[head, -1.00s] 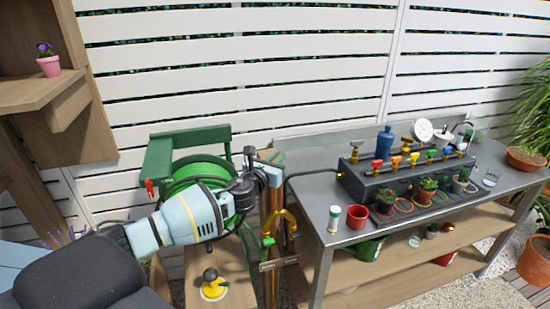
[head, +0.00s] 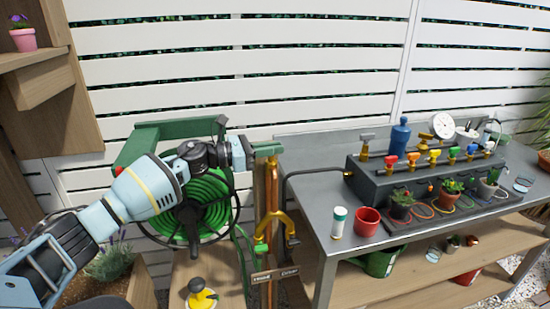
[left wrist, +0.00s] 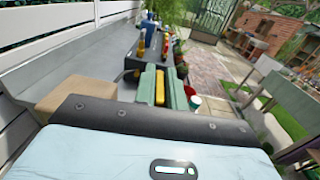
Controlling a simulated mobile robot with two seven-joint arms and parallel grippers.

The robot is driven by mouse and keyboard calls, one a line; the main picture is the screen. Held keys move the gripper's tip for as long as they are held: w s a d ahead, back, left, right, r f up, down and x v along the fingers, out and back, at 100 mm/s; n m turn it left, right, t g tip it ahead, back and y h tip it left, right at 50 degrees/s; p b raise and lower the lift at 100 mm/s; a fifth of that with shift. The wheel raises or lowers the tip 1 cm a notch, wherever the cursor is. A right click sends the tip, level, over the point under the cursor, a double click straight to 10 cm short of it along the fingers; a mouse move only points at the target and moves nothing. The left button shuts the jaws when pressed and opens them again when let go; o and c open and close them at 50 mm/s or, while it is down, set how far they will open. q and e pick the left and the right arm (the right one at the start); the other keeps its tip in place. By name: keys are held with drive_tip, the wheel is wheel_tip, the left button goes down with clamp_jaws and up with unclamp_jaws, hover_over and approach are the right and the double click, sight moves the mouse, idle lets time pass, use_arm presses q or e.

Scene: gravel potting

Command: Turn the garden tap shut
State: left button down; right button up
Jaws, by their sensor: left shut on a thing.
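My left gripper (head: 267,149) reaches in from the left, level with the top of a wooden post (head: 272,180). In the left wrist view, its green fingers (left wrist: 161,82) are shut on a narrow yellow piece (left wrist: 160,90), which looks like the tap's handle. In the head view the fingers hide this piece. A yellow-brass forked fitting of the garden tap (head: 274,222) sits lower on the post, with a green part at its lower left end. I cannot tell how far the tap is turned. My right gripper is not in view.
A green hose reel (head: 205,205) stands behind my left arm. A grey metal bench (head: 315,195) to the right holds a red cup (head: 367,221), a white bottle (head: 338,222) and a dark valve box (head: 385,185). A yellow-topped item (head: 202,294) stands low in front.

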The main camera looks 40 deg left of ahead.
use_arm(q)
drive_tip(key=shift+r+m+g+h+b, duration=0.1)
drive_tip(key=shift+m+g+h+b, duration=0.2)
drive_tip(key=shift+h+b, duration=0.1)
drive_tip(key=c, duration=1.5)
unclamp_jaws()
drive_tip(key=shift+o, duration=0.2)
drive_tip(key=shift+s+a+f, duration=0.2)
drive_tip(key=shift+s+a, duration=0.05)
drive_tip(key=shift+a, duration=0.05)
drive_tip(key=b+v, duration=0.2)
drive_tip(key=v, duration=0.5)
drive_tip(key=shift+r, duration=0.15)
